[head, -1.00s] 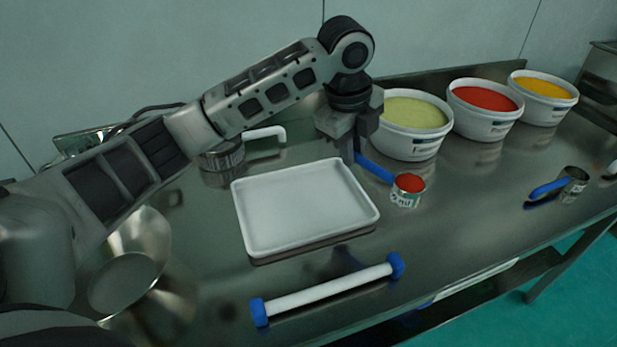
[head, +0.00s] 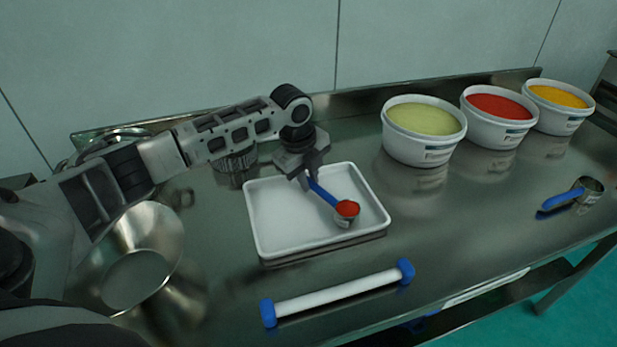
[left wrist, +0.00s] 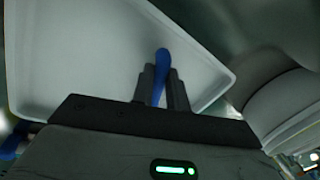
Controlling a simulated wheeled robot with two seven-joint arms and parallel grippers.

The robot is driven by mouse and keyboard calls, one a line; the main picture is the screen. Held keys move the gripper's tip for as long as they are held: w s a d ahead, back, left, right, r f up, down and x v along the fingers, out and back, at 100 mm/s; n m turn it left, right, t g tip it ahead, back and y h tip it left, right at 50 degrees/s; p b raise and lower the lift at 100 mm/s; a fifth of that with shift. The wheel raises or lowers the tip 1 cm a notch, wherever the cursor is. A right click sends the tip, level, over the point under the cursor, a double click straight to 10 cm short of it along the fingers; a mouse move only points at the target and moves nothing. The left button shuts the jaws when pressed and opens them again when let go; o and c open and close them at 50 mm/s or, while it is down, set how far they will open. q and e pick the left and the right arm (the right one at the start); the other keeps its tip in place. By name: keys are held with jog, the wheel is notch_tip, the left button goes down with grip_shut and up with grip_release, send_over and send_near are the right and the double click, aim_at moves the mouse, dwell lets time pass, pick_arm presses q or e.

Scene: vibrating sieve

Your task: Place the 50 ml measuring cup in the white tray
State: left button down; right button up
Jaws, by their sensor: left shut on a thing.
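The measuring cup (head: 346,214) is a small metal cup with a blue handle, filled with red powder. It is over the right part of the white tray (head: 262,236) in the head view; I cannot tell whether it touches the tray floor. My left gripper (head: 308,178) is shut on the blue handle, above the tray. In the left wrist view the gripper (left wrist: 161,88) holds the blue handle (left wrist: 162,62) with the white tray (left wrist: 60,60) behind it; the cup itself is hidden there. My right gripper is not in view.
White tubs of green (head: 424,142), red (head: 497,118) and yellow (head: 557,106) powder stand at the back right. A second blue-handled cup (head: 588,190) lies at the right. A white roller with blue ends (head: 338,292) lies in front of the tray. A metal bowl (head: 145,255) stands at the left.

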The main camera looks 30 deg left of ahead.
pick_arm(q)
jog(key=shift+f, duration=0.2)
jog(key=c, duration=1.4)
grip_release()
jog(key=shift+r, duration=0.1)
jog(key=v, duration=1.2)
jog(key=shift+p, duration=0.3)
jog(key=shift+s, duration=0.1)
